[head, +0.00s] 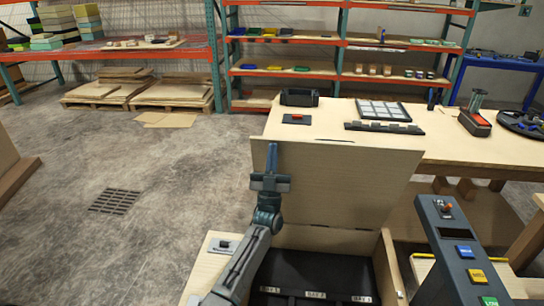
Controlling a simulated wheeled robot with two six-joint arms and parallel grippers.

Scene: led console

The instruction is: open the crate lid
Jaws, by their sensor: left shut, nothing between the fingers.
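The crate (388,268) stands at the bottom centre of the head view. Its pale wooden lid (345,185) is raised, standing steeply up from the far side and facing me. The crate's dark inside shows, with labelled bays along the near part. My left gripper (272,152) is shut and empty, fingers pointing up. It is in front of the left part of the lid; I cannot tell whether it touches the panel. My left arm passes over the crate's left side and hides part of it. My right gripper is not in view.
A console post (447,240) with coloured buttons stands right of the crate. A small switch plate (224,246) lies on the ledge at left. Behind the lid, a wooden table (450,145) holds a black bin, trays and tools. Open floor lies left.

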